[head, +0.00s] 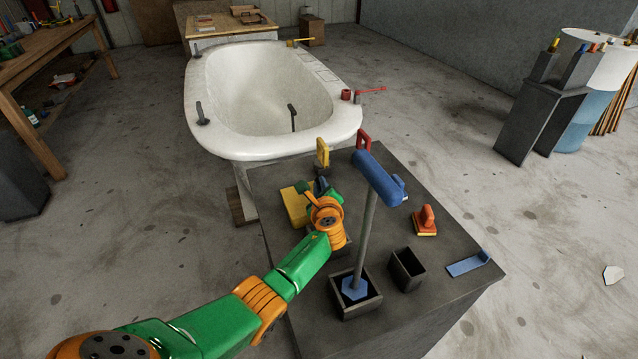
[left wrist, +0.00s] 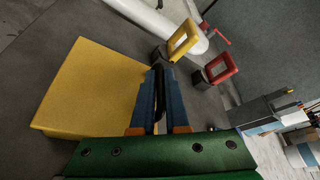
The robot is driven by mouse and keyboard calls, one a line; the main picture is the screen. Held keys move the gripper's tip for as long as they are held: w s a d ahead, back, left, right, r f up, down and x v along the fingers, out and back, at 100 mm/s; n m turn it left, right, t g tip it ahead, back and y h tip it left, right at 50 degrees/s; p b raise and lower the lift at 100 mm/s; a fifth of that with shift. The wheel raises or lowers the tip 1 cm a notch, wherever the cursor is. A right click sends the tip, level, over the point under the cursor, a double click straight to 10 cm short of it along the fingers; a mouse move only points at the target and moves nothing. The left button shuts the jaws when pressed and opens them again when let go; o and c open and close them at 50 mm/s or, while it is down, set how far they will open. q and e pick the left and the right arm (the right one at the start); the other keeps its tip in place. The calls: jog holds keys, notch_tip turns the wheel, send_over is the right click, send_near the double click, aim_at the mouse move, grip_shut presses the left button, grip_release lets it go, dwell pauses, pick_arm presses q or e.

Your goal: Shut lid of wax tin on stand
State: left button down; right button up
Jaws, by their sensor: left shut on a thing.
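The wax tin, which I take to be the yellow flat box (head: 293,205), sits on the dark grey stand (head: 440,265) near its back left. It also shows large at the left in the left wrist view (left wrist: 95,85). My left gripper (head: 321,186) is at the tin's right side. I cannot tell how far the lid is open. My right gripper is not in view.
A blue-headed tool (head: 382,178) stands upright in a square holder beside my left arm. Yellow-handled (head: 322,153) and red-handled (head: 363,140) pieces stand at the back edge.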

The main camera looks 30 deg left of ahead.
pick_arm(q)
jog(key=shift+d+f, duration=0.15)
jog(key=shift+f, duration=0.05)
dwell(0.4)
jog(key=c, duration=1.2)
grip_release()
jog(key=shift+w, duration=0.1)
jog(key=shift+w+f, duration=0.15)
jog(key=shift+w, duration=0.05)
jog(key=shift+s, duration=0.1)
jog(key=shift+s+d+r+p, duration=0.2)
jog(key=shift+s+p, duration=0.05)
jog(key=shift+p, duration=0.05)
jog(key=p+v, duration=0.2)
jog(key=v, duration=0.4)
jog(key=shift+s+d+p, duration=0.1)
jog(key=shift+d+p, duration=0.1)
jog(key=shift+p, duration=0.2)
